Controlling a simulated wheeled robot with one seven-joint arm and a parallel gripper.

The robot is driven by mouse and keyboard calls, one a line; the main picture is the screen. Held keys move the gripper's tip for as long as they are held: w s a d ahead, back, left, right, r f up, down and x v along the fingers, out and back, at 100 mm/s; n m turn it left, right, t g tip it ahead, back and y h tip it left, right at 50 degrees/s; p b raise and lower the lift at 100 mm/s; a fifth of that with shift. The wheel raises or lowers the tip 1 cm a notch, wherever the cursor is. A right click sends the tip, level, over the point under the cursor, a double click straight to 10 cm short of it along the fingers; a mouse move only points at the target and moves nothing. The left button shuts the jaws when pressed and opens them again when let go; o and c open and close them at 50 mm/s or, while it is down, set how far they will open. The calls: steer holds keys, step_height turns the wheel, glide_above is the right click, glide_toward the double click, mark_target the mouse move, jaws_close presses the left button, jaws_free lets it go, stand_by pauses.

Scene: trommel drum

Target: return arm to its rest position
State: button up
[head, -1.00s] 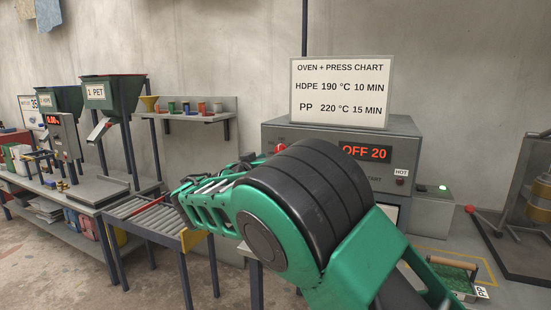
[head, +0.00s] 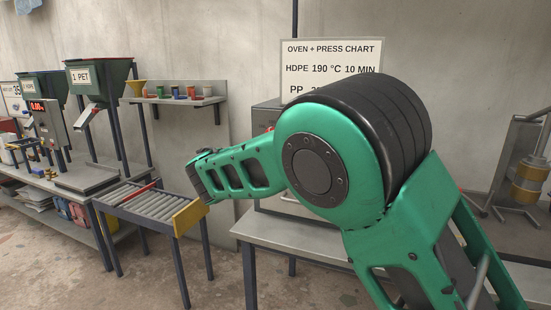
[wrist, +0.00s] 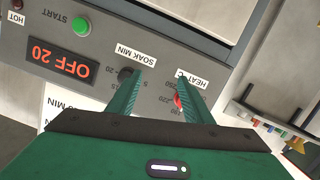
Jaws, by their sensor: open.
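My green arm fills the right and middle of the head view, bent at a large black-banded joint. My gripper (wrist: 158,92) shows in the wrist view with its two green fingers apart and nothing between them. The fingers overlap the view of the oven's grey control panel (wrist: 60,35), near the SOAK MIN knob (wrist: 125,74) and the red HEAT knob (wrist: 178,101). I cannot tell how far off the panel is. In the head view my arm hides most of the oven (head: 268,117), and the fingers cannot be made out.
A roller conveyor (head: 152,203) with a yellow end plate stands left of my arm. A grey table (head: 290,236) is below the arm. A wall shelf (head: 180,99) holds small coloured pots. The oven display (wrist: 60,62) reads OFF 20.

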steer(key=s+d+f+g+y, duration=0.1)
steer(key=s+d+f+g, duration=0.15)
steer(key=d, duration=0.55)
steer(key=s+d+f+g+y, duration=0.1)
steer(key=s+d+f+g, duration=0.15)
steer(key=d, duration=0.55)
steer(key=s+d+f+g, duration=0.1)
steer(key=s+d+f, duration=0.25)
steer(key=d, duration=0.55)
steer(key=s+d+f+n+g+y, duration=0.1)
steer(key=s+d+f+g+y, duration=0.15)
steer(key=s, duration=1.05)
steer(key=s+d+f+g+y, duration=0.2)
steer(key=s+d+f, duration=0.1)
steer(key=s, duration=1)
steer(key=s+d+f+m+g, duration=0.1)
steer(key=s+d+m+g, duration=0.1)
steer(key=s+d, duration=0.3)
steer(key=s+d+f+m+g, duration=0.1)
steer(key=s+d, duration=0.5)
steer(key=s, duration=0.6)
steer(key=m+g, duration=0.1)
steer(key=m, duration=0.1)
steer(key=shift+s+m, duration=0.3)
steer(key=shift+m, duration=0.1)
steer(key=shift+d+f, duration=0.1)
